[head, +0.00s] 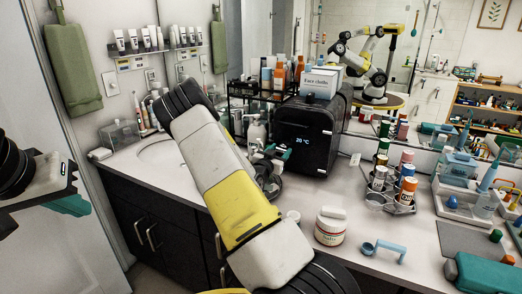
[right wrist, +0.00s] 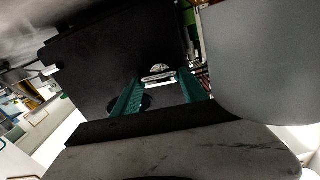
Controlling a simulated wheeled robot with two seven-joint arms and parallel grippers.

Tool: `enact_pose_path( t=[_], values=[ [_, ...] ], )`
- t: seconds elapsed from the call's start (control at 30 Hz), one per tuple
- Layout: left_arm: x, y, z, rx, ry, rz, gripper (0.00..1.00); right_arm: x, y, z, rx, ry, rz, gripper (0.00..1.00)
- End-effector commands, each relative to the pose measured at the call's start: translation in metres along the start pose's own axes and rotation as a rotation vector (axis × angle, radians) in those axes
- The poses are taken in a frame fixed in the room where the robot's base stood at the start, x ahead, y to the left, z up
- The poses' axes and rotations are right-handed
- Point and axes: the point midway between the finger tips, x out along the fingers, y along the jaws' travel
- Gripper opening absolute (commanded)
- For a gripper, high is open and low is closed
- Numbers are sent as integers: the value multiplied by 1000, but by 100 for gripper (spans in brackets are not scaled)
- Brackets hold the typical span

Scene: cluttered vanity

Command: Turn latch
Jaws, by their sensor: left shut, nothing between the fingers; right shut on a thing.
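A black cabinet (head: 312,139) with a lit temperature display stands on the counter; its dark face also shows in the right wrist view (right wrist: 95,60). A small silver latch (right wrist: 158,77) sits on that face, between the teal fingertips of my right gripper (right wrist: 160,88). The right gripper is shut on the latch. In the head view my right gripper (head: 276,152) is at the cabinet's left front edge, and the arm and hand hide most of the latch area. My left gripper (head: 72,203) is shut and empty at the far left, away from the counter.
A box (head: 319,82) rests on top of the cabinet. A rack of bottles (head: 380,180), a white jar (head: 331,226) and a blue holder (head: 384,249) stand to the right. A sink (head: 160,155) lies left of my right arm. Bare counter (head: 350,185) lies before the cabinet.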

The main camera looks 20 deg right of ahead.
Motion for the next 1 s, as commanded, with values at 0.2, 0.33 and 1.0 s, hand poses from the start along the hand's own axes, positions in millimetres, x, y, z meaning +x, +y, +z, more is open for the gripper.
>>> enact_pose_path(
  t=[0.2, 0.33, 1.0],
  values=[
    [0, 0, 0, 0, 0, 0, 0, -1, -1, 2, -69, -4, -1, 10],
    [0, 0, 0, 0, 0, 0, 0, -1, -1, 2, -86, -4, -1, 10],
    [0, 0, 0, 0, 0, 0, 0, 0, -2, 1, -90, -2, -3, 73]
  ],
)
